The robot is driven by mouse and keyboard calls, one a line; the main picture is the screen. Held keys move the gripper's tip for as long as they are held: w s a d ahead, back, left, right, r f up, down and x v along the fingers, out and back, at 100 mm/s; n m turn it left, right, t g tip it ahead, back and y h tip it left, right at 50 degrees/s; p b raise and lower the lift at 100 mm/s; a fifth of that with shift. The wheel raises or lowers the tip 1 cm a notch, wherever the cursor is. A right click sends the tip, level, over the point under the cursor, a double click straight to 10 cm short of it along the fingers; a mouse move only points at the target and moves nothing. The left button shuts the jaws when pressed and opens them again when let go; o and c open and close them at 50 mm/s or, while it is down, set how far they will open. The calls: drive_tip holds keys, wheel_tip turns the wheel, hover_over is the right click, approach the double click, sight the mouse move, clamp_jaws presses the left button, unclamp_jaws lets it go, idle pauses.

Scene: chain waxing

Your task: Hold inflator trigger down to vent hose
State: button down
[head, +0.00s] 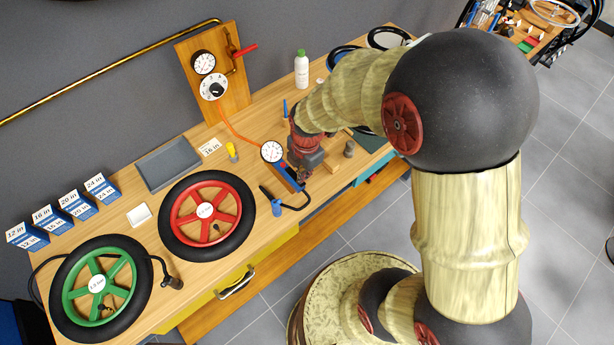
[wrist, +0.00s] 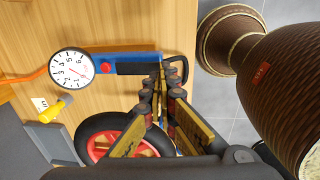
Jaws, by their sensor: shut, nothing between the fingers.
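The inflator lies on the workbench, its white dial gauge (head: 272,151) at one end of a blue body (head: 287,178). In the wrist view the gauge (wrist: 71,69) is at the left and the blue body (wrist: 125,58) runs right, with a dark bar along its lower side that may be the trigger.
An orange hose (head: 237,131) joins the inflator to the wall regulator board (head: 232,95). A red wheel (head: 165,226) and a green wheel (head: 75,296) lie left on the bench. A yellow-capped item (head: 232,152) and grey tray (head: 168,163) are nearby. A white bottle (head: 301,70) stands behind.

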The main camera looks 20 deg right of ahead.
sight(303, 184)
wheel_tip(303, 184, up, 11)
drive_tip(key=shift+r+p, duration=0.2)
drive_tip(key=shift+p, duration=0.15)
idle(1.1)
drive_tip(key=s+d+r+m+t+b, duration=0.1)
drive_tip(key=s+r+m+t+b, duration=0.1)
drive_tip(key=s+m+b, duration=0.4)
drive_tip(key=s+d+r+m+t+b, duration=0.1)
drive_tip(key=s+r+m+t+b, duration=0.1)
drive_tip(key=s+m+b, duration=0.3)
drive_tip(key=s+r+m, duration=0.1)
drive_tip(key=s+m, duration=0.3)
drive_tip(key=m, duration=0.6)
drive_tip(key=shift+d+r+m+b, duration=0.15)
drive_tip(key=shift+r+m+b, duration=0.1)
drive_tip(key=shift+m+b, duration=0.1)
idle(0.6)
